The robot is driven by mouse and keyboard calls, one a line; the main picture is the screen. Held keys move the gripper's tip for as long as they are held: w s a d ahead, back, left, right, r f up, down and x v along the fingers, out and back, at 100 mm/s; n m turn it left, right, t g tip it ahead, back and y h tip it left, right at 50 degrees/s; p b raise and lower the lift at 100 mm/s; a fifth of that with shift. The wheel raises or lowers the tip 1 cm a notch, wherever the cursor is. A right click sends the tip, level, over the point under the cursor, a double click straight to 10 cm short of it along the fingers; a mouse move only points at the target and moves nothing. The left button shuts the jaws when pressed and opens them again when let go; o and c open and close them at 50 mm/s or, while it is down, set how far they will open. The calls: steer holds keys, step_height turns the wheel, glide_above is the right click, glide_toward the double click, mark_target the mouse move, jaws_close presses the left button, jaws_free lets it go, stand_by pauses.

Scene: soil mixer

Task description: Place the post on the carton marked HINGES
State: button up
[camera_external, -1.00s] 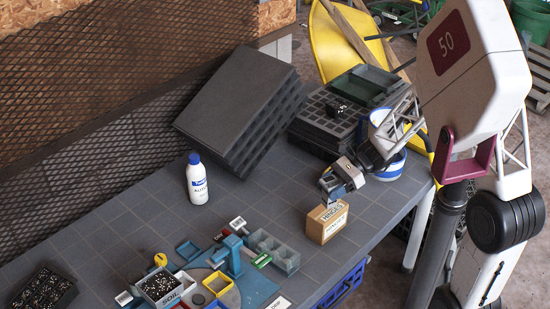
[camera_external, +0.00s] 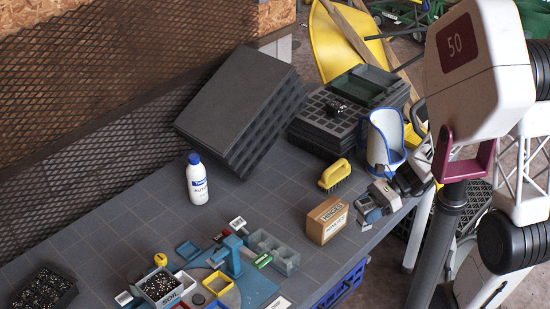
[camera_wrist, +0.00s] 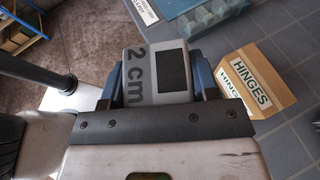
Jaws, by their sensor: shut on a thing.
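The carton marked HINGES (camera_external: 327,222) stands upright on the table, its top bare; it also shows at the right of the wrist view (camera_wrist: 252,84). My gripper (camera_external: 367,214) is just right of the carton and apart from it. In the wrist view its blue fingers (camera_wrist: 157,84) are shut on a grey block marked "2 cm" (camera_wrist: 139,70) with a black rectangle on its face. I cannot tell for certain that this block is the post. Its lower end is hidden in the wrist view.
A yellow brush (camera_external: 336,174) and a white, blue-rimmed holder (camera_external: 385,142) are behind my gripper. A grey compartment tray (camera_external: 273,251) and a blue stand (camera_external: 232,257) lie left of the carton. A white bottle (camera_external: 196,180) stands farther left. The table's front edge is close.

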steer(key=shift+w, duration=0.1)
glide_above(329, 209)
steer(key=shift+s+f, duration=0.4)
steer(key=shift+f, duration=0.3)
stand_by(0.4)
steer(key=shift+w+a+f, duration=0.1)
steer(key=shift+w+f, duration=0.1)
steer(key=shift+f, duration=0.7)
steer(key=shift+w+a+f, duration=0.1)
steer(key=shift+w+f, duration=0.05)
steer(key=shift+f, duration=0.75)
steer(key=shift+f, duration=0.1)
steer(key=o, duration=0.9)
steer(key=shift+d, duration=0.1)
